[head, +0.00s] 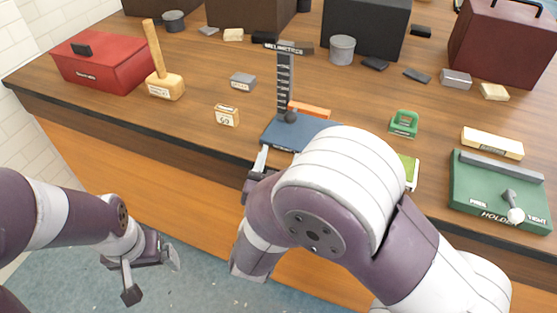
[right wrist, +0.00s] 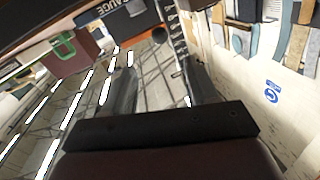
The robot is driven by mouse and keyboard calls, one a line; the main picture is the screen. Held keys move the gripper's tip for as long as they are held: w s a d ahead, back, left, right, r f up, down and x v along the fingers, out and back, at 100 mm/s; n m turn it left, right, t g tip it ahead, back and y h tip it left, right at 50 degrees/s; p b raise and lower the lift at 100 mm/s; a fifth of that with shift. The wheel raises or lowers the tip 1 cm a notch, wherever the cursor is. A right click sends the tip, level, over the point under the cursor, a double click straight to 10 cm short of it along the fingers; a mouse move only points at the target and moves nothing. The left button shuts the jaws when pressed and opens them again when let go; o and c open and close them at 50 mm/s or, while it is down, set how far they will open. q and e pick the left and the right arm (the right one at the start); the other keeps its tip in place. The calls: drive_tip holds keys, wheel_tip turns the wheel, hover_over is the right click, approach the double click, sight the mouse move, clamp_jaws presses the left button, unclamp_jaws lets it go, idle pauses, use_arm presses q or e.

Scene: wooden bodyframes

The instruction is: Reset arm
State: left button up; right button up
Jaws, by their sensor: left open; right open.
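My left gripper (head: 150,266) is at the lower left of the head view, off the table's front edge above the floor. It is open and empty. My right gripper (head: 260,172) is at the table's front edge, near the blue base of a height gauge (head: 284,128), and the forearm hides part of it. Its two fingers (right wrist: 160,90) stand apart in the right wrist view, with nothing seen between them. The gauge stands upright with a dark column. I cannot tell whether the right gripper touches it.
On the wooden table (head: 200,60) are a red box (head: 105,65), a wooden mallet (head: 164,85), a small wooden block (head: 226,116), a green clamp-like item (head: 404,123) and a green holder (head: 480,195). Larger boxes stand at the back. The floor at lower left is clear.

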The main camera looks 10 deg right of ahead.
idle(0.4)
drive_tip(key=s+a+f+n+g+y+p, duration=0.3)
drive_tip(key=s+a+f+n+g+y, duration=0.35)
drive_tip(key=a+f+g+y, duration=0.3)
drive_tip(key=s+d+r+g+p, duration=0.1)
drive_tip(key=d+r+g+p, duration=0.1)
drive_tip(key=d, duration=0.4)
drive_tip(key=s+d+r+g+h+p, duration=0.1)
drive_tip(key=s+d+r+p, duration=0.1)
drive_tip(key=d+r, duration=0.2)
drive_tip(key=s+d+r+g+h+p, duration=0.1)
drive_tip(key=s+d+r+g+p, duration=0.1)
drive_tip(key=d, duration=0.6)
drive_tip(key=shift+s+r+g+p, duration=0.3)
drive_tip(key=shift+r+p, duration=0.2)
drive_tip(key=shift+r, duration=0.3)
drive_tip(key=shift+n+h, duration=0.25)
